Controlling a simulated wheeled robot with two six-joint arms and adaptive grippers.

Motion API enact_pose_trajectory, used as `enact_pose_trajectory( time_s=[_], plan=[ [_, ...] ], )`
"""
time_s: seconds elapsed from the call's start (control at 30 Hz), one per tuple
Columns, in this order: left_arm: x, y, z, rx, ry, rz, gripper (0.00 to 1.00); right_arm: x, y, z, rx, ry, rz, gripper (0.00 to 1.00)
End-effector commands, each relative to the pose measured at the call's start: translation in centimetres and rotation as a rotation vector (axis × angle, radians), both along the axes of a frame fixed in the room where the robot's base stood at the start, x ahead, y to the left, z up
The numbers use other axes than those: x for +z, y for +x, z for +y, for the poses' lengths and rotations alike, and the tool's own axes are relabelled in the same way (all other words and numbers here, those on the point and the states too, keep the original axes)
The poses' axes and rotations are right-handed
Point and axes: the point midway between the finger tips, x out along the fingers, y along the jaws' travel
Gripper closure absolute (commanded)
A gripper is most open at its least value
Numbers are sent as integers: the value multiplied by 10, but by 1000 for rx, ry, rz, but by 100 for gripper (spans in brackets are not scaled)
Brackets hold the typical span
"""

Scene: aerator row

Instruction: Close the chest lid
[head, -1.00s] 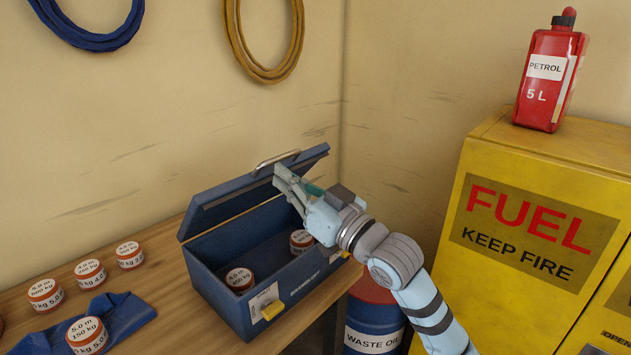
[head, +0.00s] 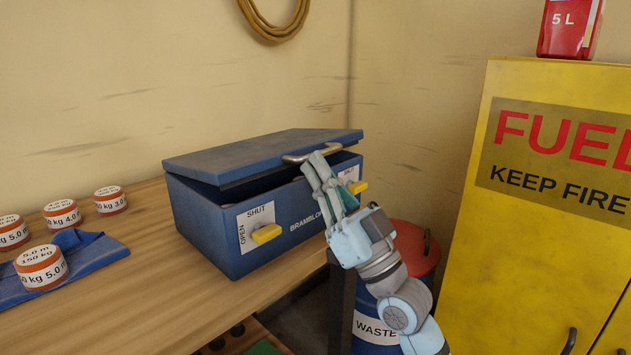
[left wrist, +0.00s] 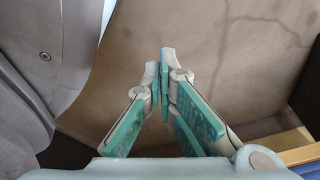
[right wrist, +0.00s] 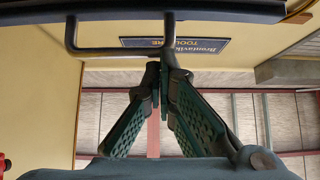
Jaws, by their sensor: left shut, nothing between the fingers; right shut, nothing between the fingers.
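The blue chest (head: 230,235) stands on the wooden bench. Its blue lid (head: 260,150) is tilted low over it, with a dark gap still showing along the front. A metal handle (head: 312,152) is on the lid's front edge. My right gripper (head: 318,160) is shut and empty, its fingertips at the handle. In the right wrist view the handle (right wrist: 110,50) is just beyond the shut fingers (right wrist: 160,72); contact is hard to tell. Yellow latches (head: 266,234) sit on the chest's front. My left gripper (left wrist: 164,65) is shut and empty, outside the head view.
Orange-and-white labelled tins (head: 41,267) and a blue cloth (head: 92,252) lie on the bench (head: 150,290) left of the chest. A waste oil drum (head: 415,245) stands behind my right arm. A yellow fuel cabinet (head: 545,230) is at the right.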

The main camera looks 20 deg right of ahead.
Motion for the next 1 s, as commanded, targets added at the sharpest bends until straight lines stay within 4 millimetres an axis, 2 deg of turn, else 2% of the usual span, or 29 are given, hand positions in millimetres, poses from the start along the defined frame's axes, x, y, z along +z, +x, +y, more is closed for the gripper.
enact_pose_trajectory(
  time_s=[0.03, 0.3, 0.53, 1.0],
  plan=[
    [-8, 10, -5, 9, -11, -20, 100, -11, 0, 0, -1, -2, 0, 100],
    [-4, 44, -19, 35, -45, -78, 100, -25, -2, -1, 1, -1, 2, 100],
    [5, 52, -21, 25, -44, -67, 100, -27, -1, -1, 1, -2, 3, 100],
    [7, 51, -21, 24, -43, -65, 100, -25, -1, -1, 1, -1, 4, 100]
  ],
)
